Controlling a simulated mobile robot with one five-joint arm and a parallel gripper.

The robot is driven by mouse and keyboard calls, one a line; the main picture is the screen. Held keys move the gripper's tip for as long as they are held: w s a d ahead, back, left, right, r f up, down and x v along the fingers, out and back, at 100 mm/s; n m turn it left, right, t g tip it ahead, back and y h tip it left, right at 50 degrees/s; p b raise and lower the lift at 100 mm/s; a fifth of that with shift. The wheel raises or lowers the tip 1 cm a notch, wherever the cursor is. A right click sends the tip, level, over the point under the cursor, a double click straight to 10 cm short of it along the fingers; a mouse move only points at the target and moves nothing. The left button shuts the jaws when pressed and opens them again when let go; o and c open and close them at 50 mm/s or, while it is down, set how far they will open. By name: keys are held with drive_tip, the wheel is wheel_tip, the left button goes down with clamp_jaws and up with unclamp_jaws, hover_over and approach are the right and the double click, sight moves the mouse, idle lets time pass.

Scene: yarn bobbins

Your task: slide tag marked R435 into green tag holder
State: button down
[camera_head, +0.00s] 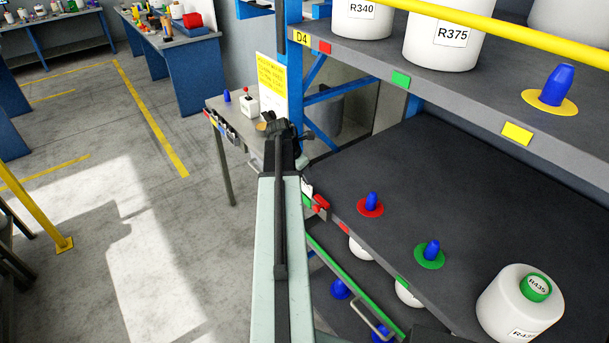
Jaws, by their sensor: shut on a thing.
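My arm reaches out over the floor beside the shelf's left end. My gripper (317,199), partly hidden behind the arm, shows as small red parts near the lower shelf's edge. A small white tag (307,187) is at it, and the gripper looks shut on it. Its marking is too small to read. The green tag holder (402,283) is on the front edge of that shelf, lower right of the gripper and apart from it. A red tag holder (343,228) lies between them on the same edge.
A white bobbin marked R435 (520,303) stands on the shelf at right. Blue spindles on red (371,206) and green (430,255) discs stand behind the edge. An upper shelf (455,108) carries bobbins R340 and R375.

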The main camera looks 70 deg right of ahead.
sight(304, 181)
drive_tip(key=shift+f+b, duration=1.4)
drive_tip(key=shift+f, duration=0.15)
drive_tip(key=c, duration=0.9)
unclamp_jaws()
drive_tip(key=shift+c, duration=0.2)
drive_tip(key=p+v, duration=0.7)
drive_tip(key=v, duration=0.1)
drive_tip(key=shift+d, duration=0.1)
